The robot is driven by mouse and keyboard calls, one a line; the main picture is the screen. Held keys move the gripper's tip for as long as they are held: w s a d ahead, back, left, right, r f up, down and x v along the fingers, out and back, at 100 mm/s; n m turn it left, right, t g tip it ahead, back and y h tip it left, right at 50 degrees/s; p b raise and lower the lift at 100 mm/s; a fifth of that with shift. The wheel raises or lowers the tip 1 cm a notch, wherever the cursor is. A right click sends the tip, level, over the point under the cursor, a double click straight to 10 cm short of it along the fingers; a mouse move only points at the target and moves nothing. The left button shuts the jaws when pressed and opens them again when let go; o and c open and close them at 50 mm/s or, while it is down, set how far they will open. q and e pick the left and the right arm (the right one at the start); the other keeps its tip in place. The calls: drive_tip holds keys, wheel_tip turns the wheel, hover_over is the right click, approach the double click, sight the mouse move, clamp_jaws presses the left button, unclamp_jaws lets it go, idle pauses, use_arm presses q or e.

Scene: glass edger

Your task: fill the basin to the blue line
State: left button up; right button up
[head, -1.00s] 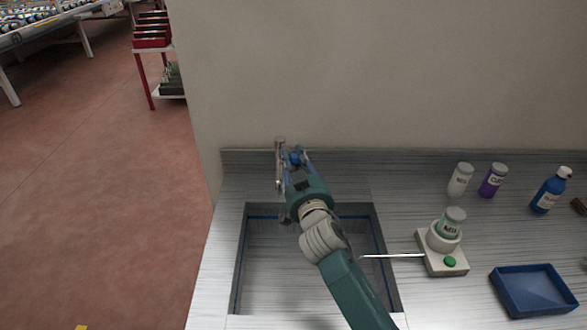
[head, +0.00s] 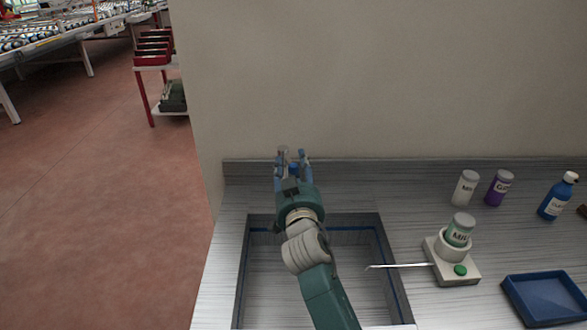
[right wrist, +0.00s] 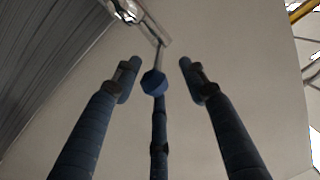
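The basin (head: 265,285) is a rectangular sink in the grey counter, with a blue line (head: 394,272) around its inner walls. I see no clear water surface in it. A metal tap (head: 283,152) stands behind the basin, mostly hidden by my right gripper; its shiny metal and thin rod also show at the top of the right wrist view (right wrist: 158,52). My right gripper (head: 290,160) is at the tap with its fingers apart. In the right wrist view the fingers (right wrist: 158,72) are spread, with the rod's end near the middle one; contact is unclear. My left gripper is out of view.
Right of the basin is a white dispenser (head: 440,268) with a green button, a green-labelled bottle (head: 461,229) and a thin spout towards the basin. White (head: 465,188), purple (head: 499,188) and blue (head: 557,197) bottles and a blue tray (head: 545,300) are further right. A wall stands behind.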

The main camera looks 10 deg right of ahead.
drive_tip(key=shift+f, duration=0.15)
wheel_tip(320, 180, up, 10)
drive_tip(key=shift+r, duration=0.1)
idle(0.4)
drive_tip(key=shift+c, duration=0.5)
